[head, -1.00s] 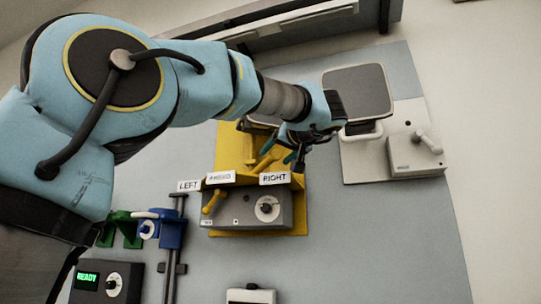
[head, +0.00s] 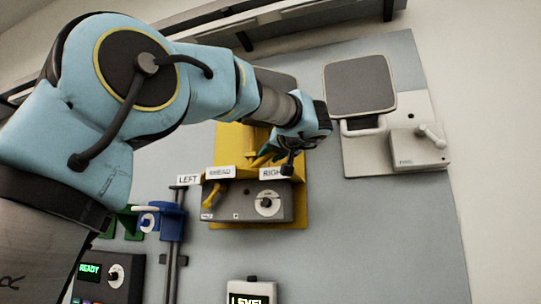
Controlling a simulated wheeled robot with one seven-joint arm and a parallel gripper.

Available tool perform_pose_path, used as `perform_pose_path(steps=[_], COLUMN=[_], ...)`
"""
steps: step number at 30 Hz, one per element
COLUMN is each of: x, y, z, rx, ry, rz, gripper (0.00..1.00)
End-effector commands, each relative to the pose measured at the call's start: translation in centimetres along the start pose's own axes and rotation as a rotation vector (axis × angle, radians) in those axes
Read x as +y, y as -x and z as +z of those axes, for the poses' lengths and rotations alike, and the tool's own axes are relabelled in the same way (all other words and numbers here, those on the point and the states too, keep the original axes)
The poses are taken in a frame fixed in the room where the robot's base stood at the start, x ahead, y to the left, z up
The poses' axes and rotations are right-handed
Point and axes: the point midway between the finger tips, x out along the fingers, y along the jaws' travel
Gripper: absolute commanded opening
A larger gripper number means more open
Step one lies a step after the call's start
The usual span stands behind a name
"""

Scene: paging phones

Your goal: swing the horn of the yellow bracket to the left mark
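The yellow bracket (head: 229,140) is on the grey wall panel in the middle of the head view. A grey box with a dial (head: 245,201) and a small yellow lever (head: 213,193) sits on its lower part. Labels LEFT (head: 187,180), AHEAD (head: 220,172) and RIGHT (head: 271,173) run above the box. A dark flat face (head: 277,78), apparently its horn, shows partly behind my arm. My gripper (head: 276,160) is in front of the bracket, just above the RIGHT label, partly covering it. My wrist hides the horn's lower part. Finger opening and contact are unclear.
A white bracket (head: 350,157) with a dark square horn (head: 360,86) and a lever box stands close to the right of my gripper. A blue bracket (head: 172,222) is at lower left. A READY box (head: 92,273) and a LEVEL display (head: 248,295) are below.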

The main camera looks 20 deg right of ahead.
Motion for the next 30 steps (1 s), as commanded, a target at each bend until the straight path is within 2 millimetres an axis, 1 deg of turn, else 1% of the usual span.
perform_pose_path(steps=[1,10,30], x=[0.0,0.0,0.0], y=[0.01,0.02,0.03], z=[-0.01,-0.02,-0.04], rx=[0.0,0.0,0.0], ry=[0.0,0.0,0.0], rz=[0.0,0.0,0.001], gripper=[0.34,0.0,0.0])
